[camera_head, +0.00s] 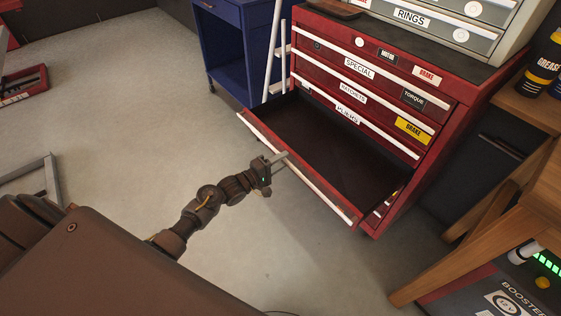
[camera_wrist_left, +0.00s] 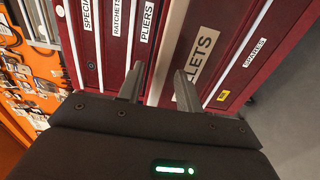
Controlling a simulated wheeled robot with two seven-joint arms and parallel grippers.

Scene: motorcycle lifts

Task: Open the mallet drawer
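The red tool chest (camera_head: 440,125) has a long drawer (camera_head: 325,150) standing far out, below the one labelled PLIERS. In the left wrist view, a drawer front with a label ending in "LLETS" (camera_wrist_left: 197,68) faces my gripper, so this is the mallet drawer. Its pale handle strip (camera_head: 325,190) runs along the top of its front. My left gripper (camera_head: 283,159) is at that strip, near the middle. In the left wrist view its two fingers (camera_wrist_left: 160,78) stand apart, with the strip between them; firm contact does not show. My right gripper is not in view.
A blue cabinet (camera_head: 237,50) stands left of the chest. A wooden bench (camera_head: 525,195) is on the right, with a booster unit (camera_head: 510,290) under it. A metal frame (camera_head: 50,178) is at the left. The floor before the drawer is clear.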

